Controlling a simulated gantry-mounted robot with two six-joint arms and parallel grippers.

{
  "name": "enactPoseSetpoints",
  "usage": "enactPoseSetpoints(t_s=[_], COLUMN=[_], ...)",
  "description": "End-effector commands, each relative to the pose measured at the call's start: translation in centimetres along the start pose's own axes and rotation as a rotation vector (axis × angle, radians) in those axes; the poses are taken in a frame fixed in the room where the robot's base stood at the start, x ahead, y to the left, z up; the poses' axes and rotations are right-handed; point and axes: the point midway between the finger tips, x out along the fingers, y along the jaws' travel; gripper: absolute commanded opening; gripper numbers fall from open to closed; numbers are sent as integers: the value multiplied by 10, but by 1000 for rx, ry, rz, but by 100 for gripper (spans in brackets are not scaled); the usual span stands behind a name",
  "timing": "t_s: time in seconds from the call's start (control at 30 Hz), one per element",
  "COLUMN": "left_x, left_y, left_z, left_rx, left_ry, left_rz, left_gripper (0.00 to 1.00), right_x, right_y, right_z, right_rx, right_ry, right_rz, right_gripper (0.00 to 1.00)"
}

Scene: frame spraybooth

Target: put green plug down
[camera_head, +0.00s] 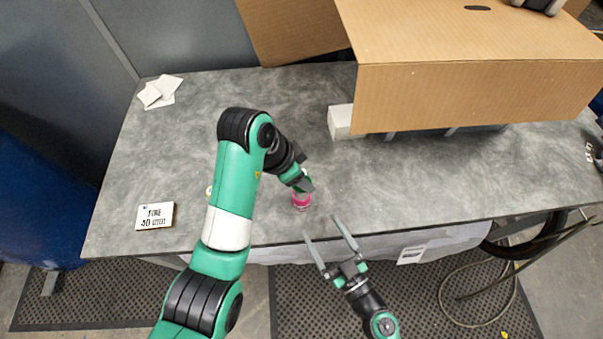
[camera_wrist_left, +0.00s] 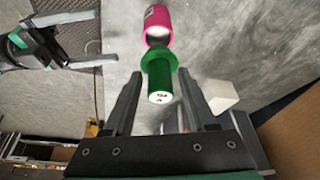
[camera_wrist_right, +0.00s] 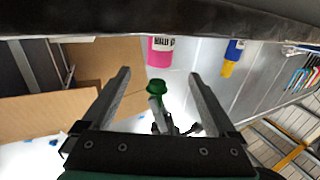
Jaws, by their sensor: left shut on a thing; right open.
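The green plug (camera_wrist_left: 161,80) is between the fingers of my left gripper (camera_wrist_left: 158,88), which is shut on it. In the left wrist view the plug has a wide flange and a white end with small dark marks. In the head view the pink container (camera_head: 301,200) stands near the table's front edge, partly hidden by my left gripper (camera_head: 303,184). My right gripper (camera_head: 320,242) is open and empty, in front of the table edge.
A large cardboard box (camera_head: 470,95) takes up the table's back right. A white block (camera_head: 341,121) lies beside it. A small sign (camera_head: 155,216) is at the front left, and white cards (camera_head: 160,90) lie at the back left. A blue and yellow container (camera_wrist_right: 233,58) shows in the right wrist view.

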Motion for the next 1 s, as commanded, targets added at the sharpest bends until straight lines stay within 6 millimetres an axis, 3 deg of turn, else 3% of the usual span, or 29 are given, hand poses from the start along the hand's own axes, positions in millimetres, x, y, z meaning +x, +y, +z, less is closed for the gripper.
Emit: enactPoseSetpoints(t_s=[0.1,0.27,0.83,0.93,1.0], left_x=[0,0,0,0,0], left_y=[0,0,0,0,0], left_z=[0,0,0,0,0], left_rx=[0,0,0,0,0], left_ry=[0,0,0,0,0], left_rz=[0,0,0,0,0], left_gripper=[0,0,0,0,0], right_x=[-22,-33,-33,-28,-20], right_y=[0,0,0,4,11], right_z=[1,0,-1,-10,-27], right_rx=[1,1,0,-5,-13], right_ry=[-2,0,2,24,63], right_rz=[2,0,0,7,21], right_gripper=[93,93,93,93,93])
